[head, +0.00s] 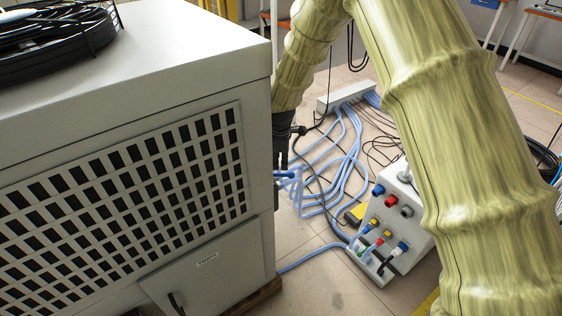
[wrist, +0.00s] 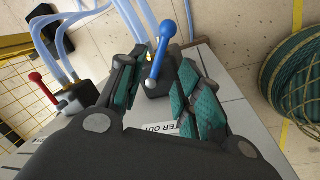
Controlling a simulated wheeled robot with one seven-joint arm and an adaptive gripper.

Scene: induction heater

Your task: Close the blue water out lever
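The blue water out lever (wrist: 164,48) stands on a dark valve block in the wrist view, with a round blue knob at its upper end and a silver pivot below. A partly covered label ending in "TER OUT" (wrist: 185,128) is on the grey surface nearby. My gripper (wrist: 163,60) is open, with one green-padded finger on each side of the lever. I cannot tell whether either finger touches it. In the head view my gripper (head: 284,132) is a dark shape beside the grey cabinet's edge, and its fingers are mostly hidden.
A red lever (wrist: 42,88) on a similar valve is left in the wrist view. Pale blue hoses (wrist: 75,20) rise behind the valves. The grey vented cabinet (head: 200,55) fills the head view's left. A white box with coloured connectors (head: 405,215) and hoses occupy the floor beyond.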

